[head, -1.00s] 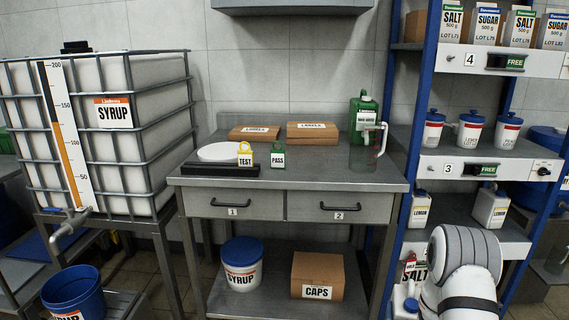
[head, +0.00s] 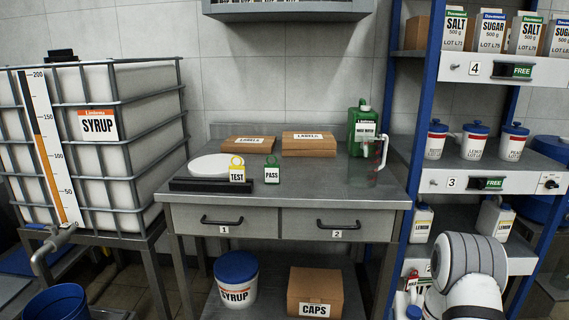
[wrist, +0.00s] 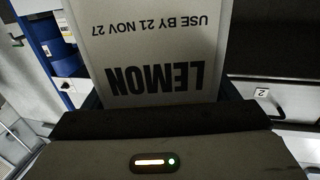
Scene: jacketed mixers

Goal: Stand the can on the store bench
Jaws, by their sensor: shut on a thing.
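In the wrist view a pale can (wrist: 152,50) with black LEMON and USE BY 21 NOV 27 print, upside down in the picture, is between the jaws of my gripper (wrist: 152,104). The gripper is shut on it; the can's far end is cut off by the frame. In the head view my arm is at the lower right, and my gripper and the held can do not show. A steel bench (head: 330,190) with drawers 1 and 2 stands in the middle. I cannot tell whether this is the store bench.
The bench top holds a green jug (head: 364,130), a clear pitcher (head: 365,165), two cartons, a white disc, TEST (head: 237,174) and PASS (head: 272,174) tags. Its front right is clear. A blue-framed rack (head: 418,130) stands right, a SYRUP tank (head: 130,120) left.

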